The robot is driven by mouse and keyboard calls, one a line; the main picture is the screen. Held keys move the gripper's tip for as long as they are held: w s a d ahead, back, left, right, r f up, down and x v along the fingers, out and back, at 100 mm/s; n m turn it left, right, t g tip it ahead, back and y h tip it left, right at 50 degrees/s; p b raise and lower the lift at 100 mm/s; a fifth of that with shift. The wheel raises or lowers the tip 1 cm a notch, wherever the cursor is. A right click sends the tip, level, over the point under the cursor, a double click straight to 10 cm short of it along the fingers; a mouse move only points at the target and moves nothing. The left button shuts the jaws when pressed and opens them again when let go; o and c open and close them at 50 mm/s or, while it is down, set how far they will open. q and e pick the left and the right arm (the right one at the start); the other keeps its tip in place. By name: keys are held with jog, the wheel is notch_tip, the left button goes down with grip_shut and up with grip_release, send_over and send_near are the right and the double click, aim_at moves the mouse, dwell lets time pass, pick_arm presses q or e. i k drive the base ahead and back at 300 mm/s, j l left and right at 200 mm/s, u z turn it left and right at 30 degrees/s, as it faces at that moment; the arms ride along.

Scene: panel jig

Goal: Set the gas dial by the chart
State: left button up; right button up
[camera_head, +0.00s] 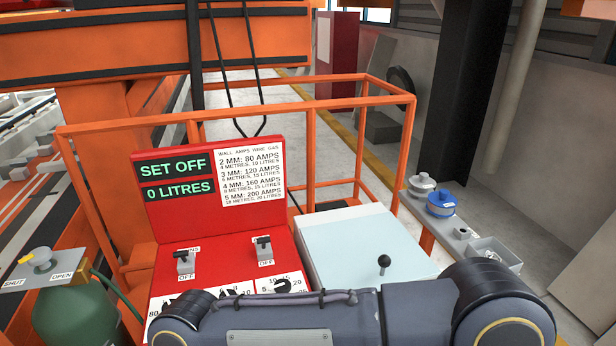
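The red welder panel (160,222) stands in front of me. Its green displays read SET OFF (173,167) and 0 LITRES (179,189). The white chart (252,178) beside them lists 2 to 5 MM with 80 to 200 AMPS; its smaller lines give metres and litres. Low on the panel, a dial with a black knob (281,286) shows marks 5, 10 and 15. My dark arm hides its lower part, so I cannot tell its setting. Another dial face, marked 80, sits left and is largely hidden. Neither gripper shows.
Two black-handled switches (185,262) (264,250) bear OFF labels. A green gas bottle (75,312) at left has a yellow valve handle (38,259) between SHUT and OPEN signs. A pale box (358,240) stands right, then a ledge with small parts (440,202). Orange rails (300,105) surround the panel.

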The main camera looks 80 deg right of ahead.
aim_at(282, 286)
jog(key=z, duration=2.45)
jog(key=i+j+u, duration=0.15)
jog(key=i, duration=0.15)
